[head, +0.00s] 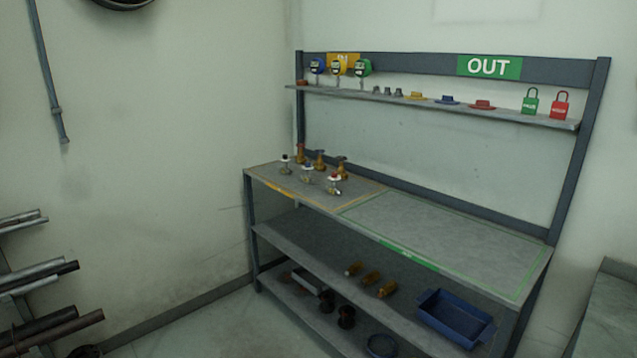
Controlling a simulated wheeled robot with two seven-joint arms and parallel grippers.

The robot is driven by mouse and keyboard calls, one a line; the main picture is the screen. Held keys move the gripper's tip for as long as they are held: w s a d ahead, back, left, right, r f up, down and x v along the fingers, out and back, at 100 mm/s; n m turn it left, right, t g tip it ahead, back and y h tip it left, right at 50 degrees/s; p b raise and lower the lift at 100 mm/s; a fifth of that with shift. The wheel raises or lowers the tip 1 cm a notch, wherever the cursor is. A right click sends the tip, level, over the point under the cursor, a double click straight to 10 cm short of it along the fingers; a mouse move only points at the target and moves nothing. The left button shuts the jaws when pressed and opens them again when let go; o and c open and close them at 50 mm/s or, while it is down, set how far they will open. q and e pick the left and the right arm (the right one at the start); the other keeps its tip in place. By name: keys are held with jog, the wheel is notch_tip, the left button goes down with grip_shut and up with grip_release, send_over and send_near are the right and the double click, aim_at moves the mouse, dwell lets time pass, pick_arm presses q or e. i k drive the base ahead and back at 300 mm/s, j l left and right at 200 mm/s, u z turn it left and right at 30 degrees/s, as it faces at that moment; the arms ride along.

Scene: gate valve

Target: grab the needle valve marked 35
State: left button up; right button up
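Several small valves stand together on the left part of the workbench top. Three with pale metal bodies are in front: a left one (285,164) with a dark top, a middle one (307,174), and a right one (334,184) with a reddish top. Behind them stand brass-coloured valves, at the left (300,154), middle (319,159) and right (342,167). The markings are too small to read, so I cannot tell which is marked 35. Neither of my grippers is in view.
The workbench (450,240) has a clear right half outlined in green. An upper shelf (430,103) holds gauges, small parts and padlocks (530,103). A lower shelf carries brass cylinders (371,279) and a blue tray (455,316). A pipe rack (40,275) stands left; open floor lies between.

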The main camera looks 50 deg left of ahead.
aim_at(308, 178)
jog(key=u, duration=1.6)
